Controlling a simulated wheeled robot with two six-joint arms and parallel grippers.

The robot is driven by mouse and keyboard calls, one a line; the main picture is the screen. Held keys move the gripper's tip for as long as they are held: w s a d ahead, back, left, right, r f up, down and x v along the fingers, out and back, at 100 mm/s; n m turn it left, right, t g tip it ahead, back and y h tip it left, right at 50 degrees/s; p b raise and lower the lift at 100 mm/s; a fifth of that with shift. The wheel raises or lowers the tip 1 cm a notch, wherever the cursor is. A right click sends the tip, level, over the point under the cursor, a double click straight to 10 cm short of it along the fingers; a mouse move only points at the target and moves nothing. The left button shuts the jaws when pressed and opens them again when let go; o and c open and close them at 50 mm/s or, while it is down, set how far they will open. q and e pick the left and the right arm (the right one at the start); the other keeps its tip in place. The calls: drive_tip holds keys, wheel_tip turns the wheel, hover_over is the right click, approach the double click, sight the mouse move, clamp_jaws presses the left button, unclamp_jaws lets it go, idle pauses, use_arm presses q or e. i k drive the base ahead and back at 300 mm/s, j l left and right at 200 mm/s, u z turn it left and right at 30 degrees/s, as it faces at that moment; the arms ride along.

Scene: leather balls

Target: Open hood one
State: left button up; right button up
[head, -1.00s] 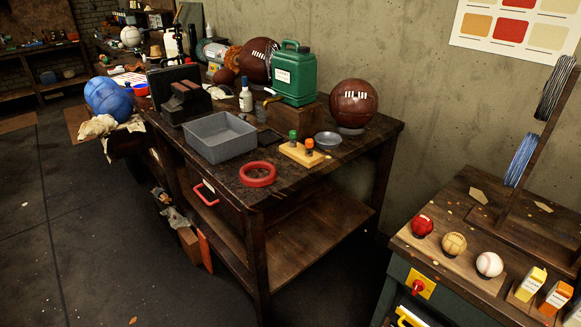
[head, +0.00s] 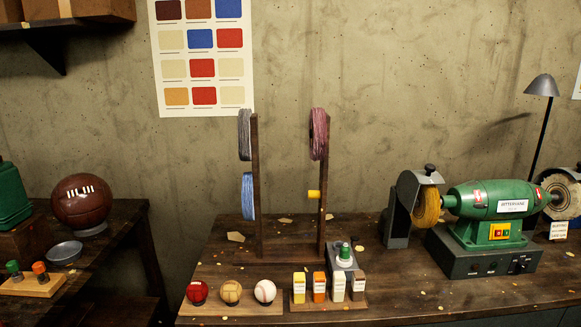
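A green buffing machine (head: 494,202) stands on the right bench. A grey metal hood (head: 411,184) with a black knob (head: 430,169) covers the top and left side of its yellow left wheel (head: 427,207); the wheel's lower front shows. A second grey hood (head: 558,176) sits over the pale right wheel (head: 561,196), cut by the picture's right edge. I see no label telling which is hood one. Neither of my grippers is in view.
A wooden rack (head: 256,190) with thread coils, three small balls on a board (head: 231,309) and several small cartons (head: 319,287) stand left of the machine. A black lamp (head: 541,110) rises behind it. Bare bench top lies in front of the left hood.

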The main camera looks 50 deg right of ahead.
sight(409, 183)
drive_tip(key=z, duration=2.45)
